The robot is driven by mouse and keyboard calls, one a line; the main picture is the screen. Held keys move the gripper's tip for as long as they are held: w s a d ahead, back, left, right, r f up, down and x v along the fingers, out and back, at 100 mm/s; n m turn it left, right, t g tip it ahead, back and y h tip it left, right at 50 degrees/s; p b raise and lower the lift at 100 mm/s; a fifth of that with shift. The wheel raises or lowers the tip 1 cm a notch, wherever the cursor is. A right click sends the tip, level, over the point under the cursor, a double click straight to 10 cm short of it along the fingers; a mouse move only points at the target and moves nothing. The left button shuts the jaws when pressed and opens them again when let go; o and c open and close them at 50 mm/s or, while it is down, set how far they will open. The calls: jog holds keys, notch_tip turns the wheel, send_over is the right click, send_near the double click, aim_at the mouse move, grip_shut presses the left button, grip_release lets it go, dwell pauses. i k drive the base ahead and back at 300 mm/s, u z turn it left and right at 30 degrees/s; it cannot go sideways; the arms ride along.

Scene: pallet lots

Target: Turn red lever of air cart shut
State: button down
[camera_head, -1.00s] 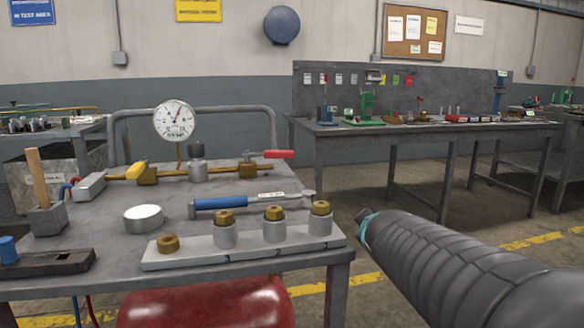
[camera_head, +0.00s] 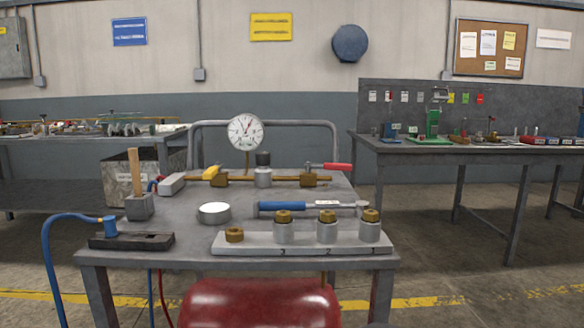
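The air cart (camera_head: 190,235) stands in front of me, a grey table with a red tank (camera_head: 260,303) below. A brass pipe (camera_head: 285,179) runs left to right across its top. The red lever (camera_head: 338,167) is on the valve at the pipe's right end and points right, roughly in line with the pipe. A yellow lever (camera_head: 211,173) is on the left valve. A round gauge (camera_head: 245,132) stands above the pipe, its small needle hard to read. My gripper is not in view.
A blue-handled torque wrench (camera_head: 290,206) and a numbered rail (camera_head: 262,246) with brass fittings lie in front of the pipe. A wooden-handled tool (camera_head: 135,172) stands at left, near a blue hose (camera_head: 52,245). Benches stand behind; floor at right is clear.

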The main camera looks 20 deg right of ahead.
aim_at(334, 167)
jog(key=u, duration=1.45)
jog(key=k, duration=1.05)
jog(key=z, duration=1.2)
jog(key=i, duration=0.5)
